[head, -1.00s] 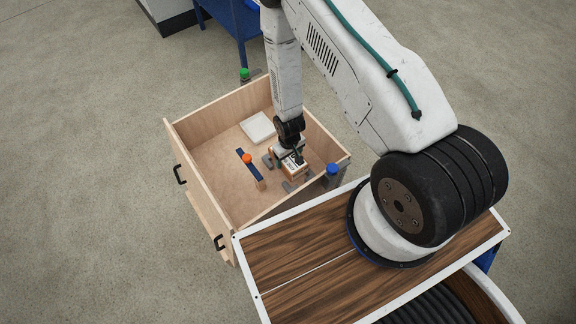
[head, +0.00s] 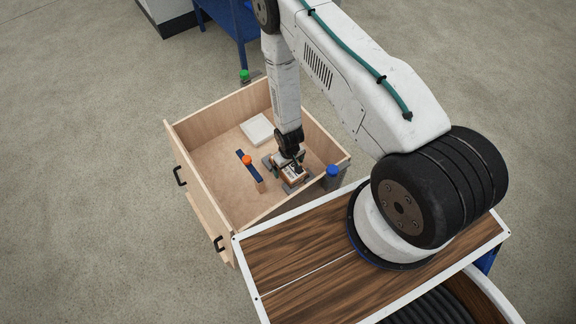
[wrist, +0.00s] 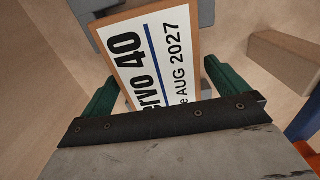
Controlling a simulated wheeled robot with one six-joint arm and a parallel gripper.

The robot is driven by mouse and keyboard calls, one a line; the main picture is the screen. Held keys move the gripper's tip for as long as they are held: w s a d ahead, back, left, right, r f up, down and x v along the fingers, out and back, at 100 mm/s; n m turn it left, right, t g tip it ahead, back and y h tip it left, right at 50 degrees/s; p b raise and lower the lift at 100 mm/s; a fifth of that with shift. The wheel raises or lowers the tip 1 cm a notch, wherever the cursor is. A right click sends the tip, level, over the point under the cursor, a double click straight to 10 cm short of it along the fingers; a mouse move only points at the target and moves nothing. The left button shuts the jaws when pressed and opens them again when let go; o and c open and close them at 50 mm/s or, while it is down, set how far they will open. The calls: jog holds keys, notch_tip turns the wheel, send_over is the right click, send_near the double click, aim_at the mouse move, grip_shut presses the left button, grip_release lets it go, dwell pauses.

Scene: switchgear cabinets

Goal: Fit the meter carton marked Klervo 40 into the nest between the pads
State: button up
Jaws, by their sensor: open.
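The carton (head: 290,174) sits in the drawer between grey pads (head: 295,187) that show at its sides. In the wrist view the carton (wrist: 160,50) has a white label with a blue line, reading "ervo 40" and "AUG 2027"; the rest of the label is cut off. Grey pads (wrist: 200,12) show beyond the carton's far end. My gripper (wrist: 162,82) is open, with one green finger on each side of the carton's near end. In the head view my gripper (head: 291,160) is right over the carton and hides part of it. Whether the carton is fully seated cannot be told.
The wooden drawer (head: 216,113) has walls around the nest. A blue bar with an orange knob (head: 247,160) lies left of the carton. A white tray (head: 257,129) lies behind. A blue-capped post (head: 332,171) stands at the right corner and a green-capped one (head: 245,76) at the back.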

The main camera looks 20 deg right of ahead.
notch_tip(320, 180, up, 46)
jog(key=w+d+m, duration=0.1)
jog(key=w, duration=0.1)
jog(key=s+d+r+t, duration=0.1)
jog(key=s+r, duration=0.7)
jog(key=r, duration=0.5)
jog(key=s+r, duration=0.4)
jog(key=s, duration=0.4)
jog(key=s+r+m, duration=0.1)
jog(key=s+r, duration=0.3)
jog(key=s, duration=0.4)
jog(key=shift+d+r, duration=0.4)
